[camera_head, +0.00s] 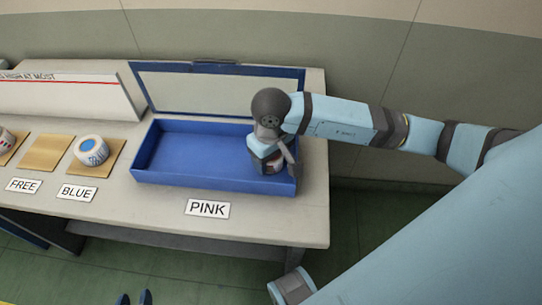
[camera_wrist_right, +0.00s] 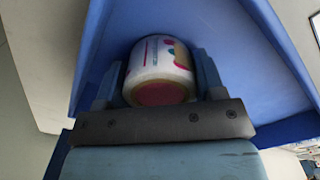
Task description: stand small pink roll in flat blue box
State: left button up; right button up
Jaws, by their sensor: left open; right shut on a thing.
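The flat blue box (camera_head: 195,150) is open on the bench, with its lid raised at the back. My right gripper (camera_head: 272,165) points down inside its right end. In the right wrist view that gripper (camera_wrist_right: 158,92) is shut on a small white roll (camera_wrist_right: 160,65) with pink and other coloured print and a pink end face. The blue box walls (camera_wrist_right: 105,45) surround the roll. I cannot tell whether the roll touches the box floor. In the head view the gripper mostly hides it. My left gripper (camera_head: 133,298) shows only its two fingertips at the bottom edge, apart and empty.
A PINK label (camera_head: 208,208) lies before the box. To the left, a roll with blue print (camera_head: 91,150) sits on a tan pad behind the BLUE label (camera_head: 76,192). An empty pad (camera_head: 46,152) is beside it. A white board with a red line (camera_head: 70,90) stands behind.

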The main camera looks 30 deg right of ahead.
jog(key=o, duration=0.9)
jog(key=shift+f, duration=0.1)
notch_tip(320, 180, up, 12)
jog(key=shift+r+p, duration=0.2)
jog(key=shift+p, duration=0.5)
jog(key=shift+a, duration=0.1)
